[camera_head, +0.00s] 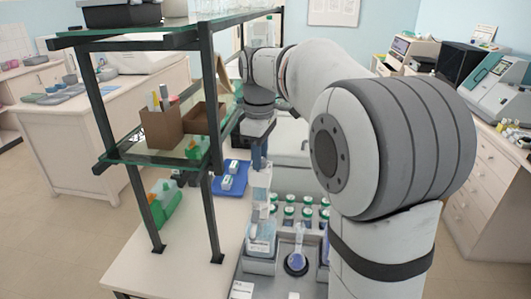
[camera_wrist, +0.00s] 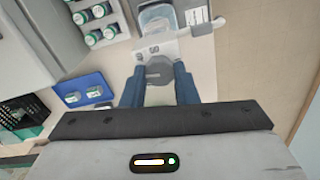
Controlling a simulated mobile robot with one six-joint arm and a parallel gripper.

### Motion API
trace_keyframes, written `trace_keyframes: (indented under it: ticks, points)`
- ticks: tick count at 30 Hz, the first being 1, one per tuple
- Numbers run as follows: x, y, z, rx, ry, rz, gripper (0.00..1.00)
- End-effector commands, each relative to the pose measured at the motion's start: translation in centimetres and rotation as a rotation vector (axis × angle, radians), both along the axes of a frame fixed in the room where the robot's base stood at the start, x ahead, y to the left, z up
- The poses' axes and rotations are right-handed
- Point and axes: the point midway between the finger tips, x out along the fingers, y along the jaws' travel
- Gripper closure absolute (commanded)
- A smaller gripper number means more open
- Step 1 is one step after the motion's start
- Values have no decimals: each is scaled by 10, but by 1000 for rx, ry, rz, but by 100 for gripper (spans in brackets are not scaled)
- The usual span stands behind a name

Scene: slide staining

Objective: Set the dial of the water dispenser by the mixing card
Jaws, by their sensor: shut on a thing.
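The water dispenser (camera_head: 261,180) is a tall pale unit at the front of the bench, partly behind my arm in the head view. Its dial (camera_wrist: 158,73) is a grey faceted knob in the wrist view, beside small dark marks on a pale panel. My gripper (camera_wrist: 158,86) has its two blue fingers on either side of the dial and is shut on it. My gripper (camera_head: 259,163) also shows small in the head view. A white card with print (camera_wrist: 197,16) lies near the dispenser; its text is too small to read. The dial's setting cannot be read.
A clear container (camera_head: 262,236) stands below the dispenser. A flask with blue liquid (camera_head: 297,260) and several green-capped bottles (camera_head: 307,212) stand to the right. A blue tray (camera_head: 233,186) holds small items. A black-framed glass shelf (camera_head: 148,153) stands close at the left.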

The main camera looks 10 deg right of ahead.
Motion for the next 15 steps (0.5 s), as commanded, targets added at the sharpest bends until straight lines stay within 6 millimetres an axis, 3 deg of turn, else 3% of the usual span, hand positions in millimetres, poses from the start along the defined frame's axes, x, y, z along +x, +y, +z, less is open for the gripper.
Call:
trace_keyframes:
  ticks: [15]
  points:
    - [0, -1, 1, -3, 2, -491, 96]
